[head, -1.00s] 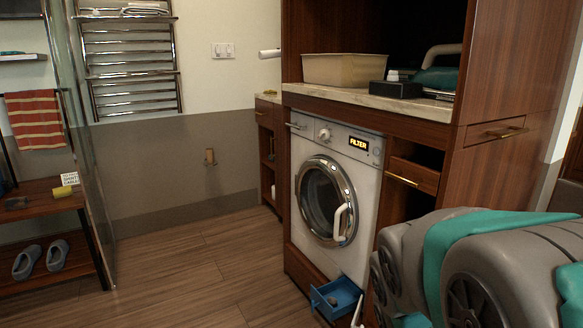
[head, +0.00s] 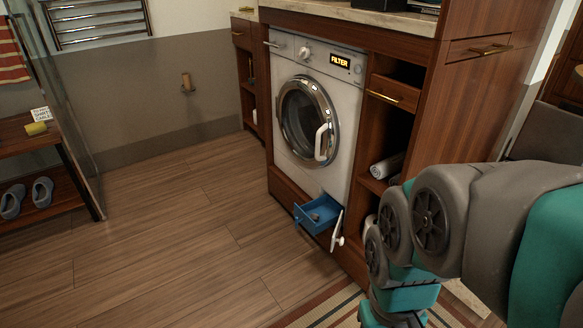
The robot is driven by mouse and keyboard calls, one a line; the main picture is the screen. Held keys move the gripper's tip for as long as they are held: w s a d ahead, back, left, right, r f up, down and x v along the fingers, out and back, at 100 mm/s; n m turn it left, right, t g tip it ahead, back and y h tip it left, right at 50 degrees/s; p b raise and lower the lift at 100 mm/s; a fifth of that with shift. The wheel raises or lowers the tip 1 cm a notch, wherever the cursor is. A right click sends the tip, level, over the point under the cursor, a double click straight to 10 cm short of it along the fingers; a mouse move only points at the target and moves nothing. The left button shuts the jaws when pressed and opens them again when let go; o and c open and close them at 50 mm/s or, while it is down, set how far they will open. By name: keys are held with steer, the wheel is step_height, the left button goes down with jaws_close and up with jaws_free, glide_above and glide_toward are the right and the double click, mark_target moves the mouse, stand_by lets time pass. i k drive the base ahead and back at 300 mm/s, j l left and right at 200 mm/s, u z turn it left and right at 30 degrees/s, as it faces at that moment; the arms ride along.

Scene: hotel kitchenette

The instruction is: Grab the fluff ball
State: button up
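A small grey clump, which looks like the fluff ball (head: 315,217), lies inside the blue filter drawer (head: 327,227). The drawer is pulled out low at the front of the white washing machine (head: 338,125). A white flap with a handle (head: 338,228) stands open at the drawer's right side. The machine's display reads FILTER. My arm fills the right side and bends down past the lower edge. My gripper is out of view, so its hold cannot be seen.
The round machine door (head: 308,118) is shut. A striped rug (head: 335,308) lies in front. Wooden floor (head: 180,230) is clear to the left, up to a shoe rack (head: 50,196).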

mark_target(315, 217)
steer(key=i+j+z, duration=0.2)
steer(key=j, duration=0.15)
steer(key=i+j+z, duration=0.2)
steer(key=j, duration=0.15)
steer(key=i+j+z, duration=0.2)
steer(key=j, duration=0.2)
steer(key=j+z, duration=0.2)
steer(key=j, duration=0.2)
